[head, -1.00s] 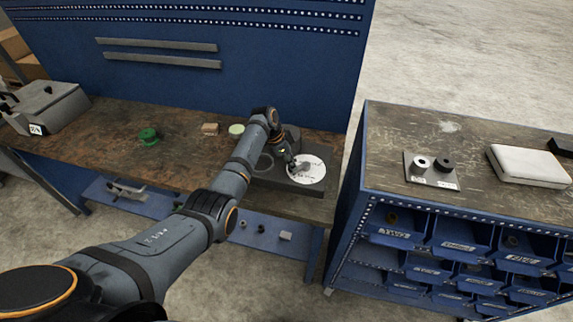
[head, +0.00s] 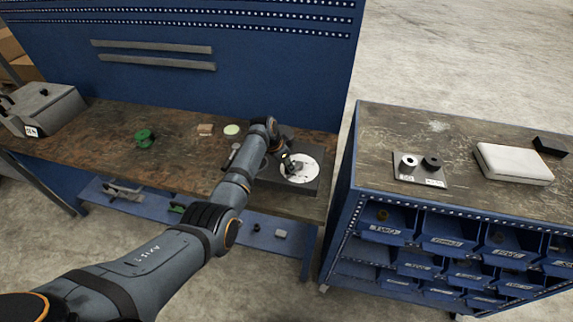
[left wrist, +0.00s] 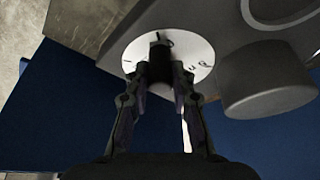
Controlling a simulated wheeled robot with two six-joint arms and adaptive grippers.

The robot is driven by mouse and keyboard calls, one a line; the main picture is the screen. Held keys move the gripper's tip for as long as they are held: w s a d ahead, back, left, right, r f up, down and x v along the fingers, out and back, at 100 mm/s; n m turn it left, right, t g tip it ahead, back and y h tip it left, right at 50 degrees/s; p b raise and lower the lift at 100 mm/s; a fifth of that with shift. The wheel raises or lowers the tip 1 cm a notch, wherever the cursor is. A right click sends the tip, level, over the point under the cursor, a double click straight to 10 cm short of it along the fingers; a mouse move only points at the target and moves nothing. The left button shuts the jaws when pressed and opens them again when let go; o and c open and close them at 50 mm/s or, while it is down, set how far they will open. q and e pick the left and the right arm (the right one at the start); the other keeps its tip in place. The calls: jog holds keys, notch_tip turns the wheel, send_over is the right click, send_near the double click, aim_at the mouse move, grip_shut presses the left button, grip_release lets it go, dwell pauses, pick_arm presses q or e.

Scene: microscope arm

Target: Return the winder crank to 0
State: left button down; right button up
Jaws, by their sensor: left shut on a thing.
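The winder's white dial (head: 300,167) lies on a dark base plate (head: 312,186) at the right end of the workbench. It also shows in the left wrist view (left wrist: 200,50), with dark marks on its face. My left gripper (head: 287,164) is over the dial's left part. In the left wrist view, its two fingers (left wrist: 160,75) close around a dark upright crank knob (left wrist: 158,45) on the dial. The crank arm and the mark it points at are mostly hidden by the fingers. My right gripper is not in view.
A grey round part (left wrist: 270,92) stands beside the dial. A side cabinet (head: 440,135) stands to the right across a narrow gap.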

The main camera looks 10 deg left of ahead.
pick_arm(q)
jog(key=shift+w+d+r, duration=0.1)
jog(key=shift+w+r, duration=0.1)
jog(key=shift+r, duration=0.05)
jog(key=c, duration=1.5)
grip_release()
jog(key=o, duration=0.4)
jog(key=shift+f, duration=0.2)
jog(key=shift+s+r, duration=0.1)
jog(key=shift+r, duration=0.05)
jog(key=v, duration=1.1)
jog(key=shift+r, duration=0.35)
